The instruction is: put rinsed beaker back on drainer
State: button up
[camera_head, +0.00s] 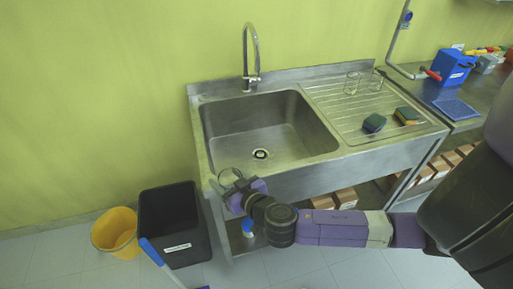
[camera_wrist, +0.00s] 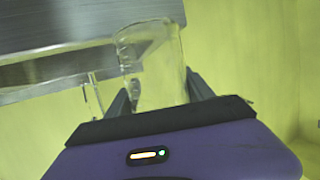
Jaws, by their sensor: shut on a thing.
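My gripper (camera_head: 238,184) is shut on a clear glass beaker (camera_wrist: 155,68), held between its two dark fingers in the wrist view. In the head view the held beaker (camera_head: 229,176) is small and faint, at the front left corner of the sink unit. The drainer (camera_head: 350,112) is the ribbed steel board to the right of the sink basin (camera_head: 262,128). Clear glassware (camera_head: 360,84) stands at the back of the drainer. My gripper is well to the left of the drainer.
Two sponges, one (camera_head: 374,123) and another (camera_head: 406,116), lie on the drainer's right part. The tap (camera_head: 251,60) rises behind the basin. A black bin (camera_head: 172,220) and a yellow bucket (camera_head: 116,231) stand on the floor at left. The drainer's middle and front left are clear.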

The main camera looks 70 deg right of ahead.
jog(key=w+a+f+n+y, duration=0.1)
jog(key=w+a+n+y, duration=0.1)
jog(key=a, duration=0.5)
jog(key=w+a+f+n+t+y, duration=0.1)
jog(key=w+a+f+n+y, duration=0.1)
jog(key=a, duration=0.6)
jog(key=w+a+f+n+y, duration=0.1)
jog(key=w+a+y, duration=0.1)
jog(key=a, duration=0.5)
jog(key=shift+w+a+f+n+y, duration=0.15)
jog(key=shift+a+f+n+y, duration=0.2)
jog(key=shift+n+y, duration=0.05)
